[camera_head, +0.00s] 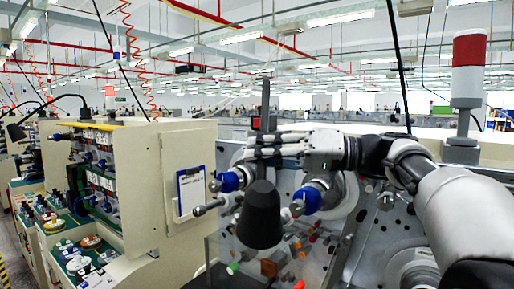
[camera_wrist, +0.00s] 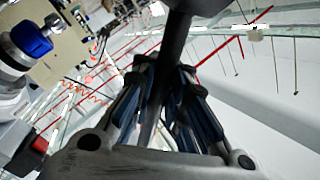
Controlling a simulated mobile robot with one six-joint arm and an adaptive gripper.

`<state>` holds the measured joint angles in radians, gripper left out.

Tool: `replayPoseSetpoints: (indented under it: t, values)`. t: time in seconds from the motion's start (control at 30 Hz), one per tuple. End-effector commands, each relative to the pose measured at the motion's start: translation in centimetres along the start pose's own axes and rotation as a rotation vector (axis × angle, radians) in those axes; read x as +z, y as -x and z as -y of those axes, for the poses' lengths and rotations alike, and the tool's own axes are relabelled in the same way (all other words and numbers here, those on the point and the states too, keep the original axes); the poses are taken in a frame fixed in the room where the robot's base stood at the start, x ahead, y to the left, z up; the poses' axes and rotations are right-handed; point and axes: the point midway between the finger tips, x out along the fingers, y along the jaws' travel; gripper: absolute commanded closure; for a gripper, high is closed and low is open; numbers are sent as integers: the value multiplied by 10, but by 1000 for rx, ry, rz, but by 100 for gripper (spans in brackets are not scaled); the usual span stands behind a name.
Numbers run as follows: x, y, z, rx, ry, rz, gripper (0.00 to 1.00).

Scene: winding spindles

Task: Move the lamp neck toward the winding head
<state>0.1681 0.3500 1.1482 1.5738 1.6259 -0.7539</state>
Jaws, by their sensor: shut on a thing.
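The lamp has a black conical shade (camera_head: 262,216) that hangs in the middle of the head view. Its dark neck (camera_head: 266,103) rises above my gripper. My gripper (camera_head: 262,146) reaches in from the right and is shut on the neck, just above the shade. In the wrist view the dark neck (camera_wrist: 176,42) runs between the fingers of my gripper (camera_wrist: 160,80). The winding head seems to be the part with two blue-collared spindles, one left (camera_head: 229,181) and one right (camera_head: 307,199) of the shade. The shade and gripper partly hide the panel behind.
A cream machine cabinet (camera_head: 150,185) with a clipboard (camera_head: 191,191) stands at left. A red and white signal light (camera_head: 468,68) stands at right, behind my arm. A blue-collared spindle (camera_wrist: 31,38) is close in the wrist view.

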Motion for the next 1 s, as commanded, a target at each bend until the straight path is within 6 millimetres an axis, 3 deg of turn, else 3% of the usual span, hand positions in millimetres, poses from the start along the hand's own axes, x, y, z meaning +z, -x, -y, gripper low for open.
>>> replayPoseSetpoints:
  t: [0.47, 0.5, 0.8, 1.0]
  values:
    - [-2, 1, 1, -4, 4, 0, 100]
    - [-2, 1, 1, -4, 4, 0, 88]
    - [-2, 1, 0, -4, 2, 1, 68]
    - [-2, 1, 0, -3, 2, 1, 65]
